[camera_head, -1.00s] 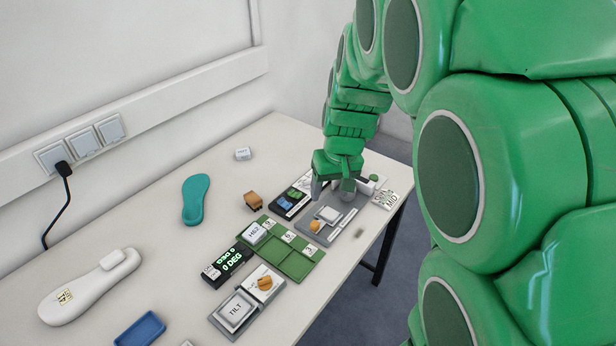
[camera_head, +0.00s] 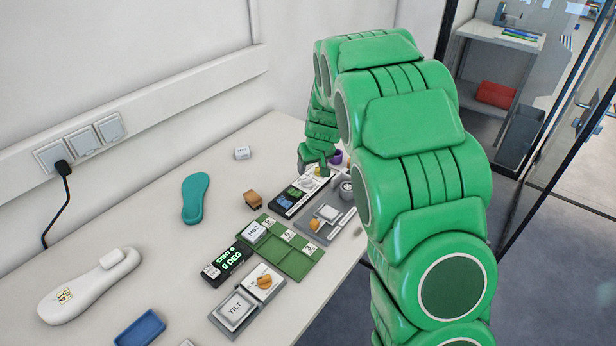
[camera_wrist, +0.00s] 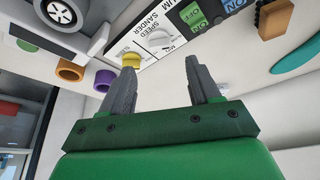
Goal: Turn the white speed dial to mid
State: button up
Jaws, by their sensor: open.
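The white speed dial (camera_wrist: 159,37) sits on the panel labelled SPEED and SANDER (camera_wrist: 150,50) in the wrist view. Its setting is too small to read. My gripper (camera_wrist: 162,72) is open and empty, with its two grey fingers apart and pointing toward the panel. The dial appears between the line of the fingers, beyond their tips, with no visible contact. In the head view my gripper (camera_head: 320,168) is over the far end of the black panel (camera_head: 290,200). I cannot make out the dial there.
A grey wheel (camera_wrist: 62,13) is at upper left. A brown block (camera_head: 253,199) and a teal insole (camera_head: 195,198) lie left of the panel.

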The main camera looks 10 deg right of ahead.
aim_at(308, 180)
jog(key=shift+w+f, duration=0.3)
jog(key=shift+w, duration=0.05)
jog(key=shift+x, duration=3.75)
jog(key=shift+r, duration=0.1)
jog(key=c, duration=1)
jog(key=shift+c, duration=0.2)
